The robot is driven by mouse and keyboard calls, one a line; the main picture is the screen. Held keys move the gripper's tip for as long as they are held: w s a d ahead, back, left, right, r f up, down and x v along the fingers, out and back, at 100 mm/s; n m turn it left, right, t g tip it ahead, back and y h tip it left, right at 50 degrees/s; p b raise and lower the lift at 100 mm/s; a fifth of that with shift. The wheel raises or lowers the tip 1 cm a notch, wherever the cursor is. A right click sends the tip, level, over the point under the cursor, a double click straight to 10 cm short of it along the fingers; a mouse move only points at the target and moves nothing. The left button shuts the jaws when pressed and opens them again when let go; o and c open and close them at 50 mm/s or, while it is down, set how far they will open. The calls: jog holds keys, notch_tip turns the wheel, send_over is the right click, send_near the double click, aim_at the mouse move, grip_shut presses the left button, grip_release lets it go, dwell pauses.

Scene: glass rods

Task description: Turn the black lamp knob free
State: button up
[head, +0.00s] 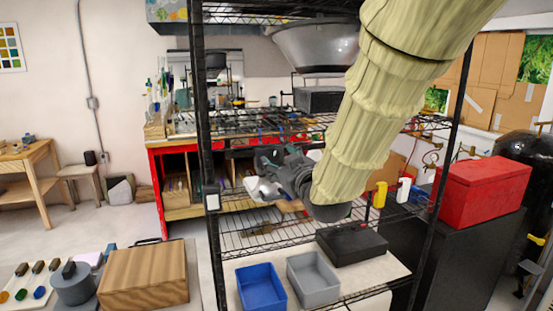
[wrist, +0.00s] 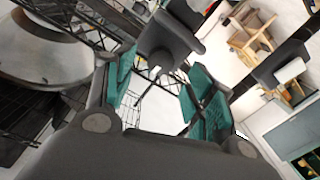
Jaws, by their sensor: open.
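My gripper (head: 272,160) reaches in among the shelves of the black wire rack in the head view. It is open, with its teal-padded fingers (wrist: 160,85) apart in the wrist view. A dark grey piece with a rounded end (wrist: 168,40) shows between and beyond the fingertips; it may be the black lamp knob, but I cannot tell for sure. I cannot tell whether the fingers touch it. In the head view I cannot pick out the knob, and my arm covers part of that area.
The rack's black post (head: 205,130) stands close left of my gripper. A blue bin (head: 262,287), a grey bin (head: 314,279) and a black case (head: 351,244) sit below. A big metal bowl (head: 315,45) is above. A red box (head: 484,188) stands right.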

jog(key=v, duration=0.8)
jog(key=shift+s, duration=0.1)
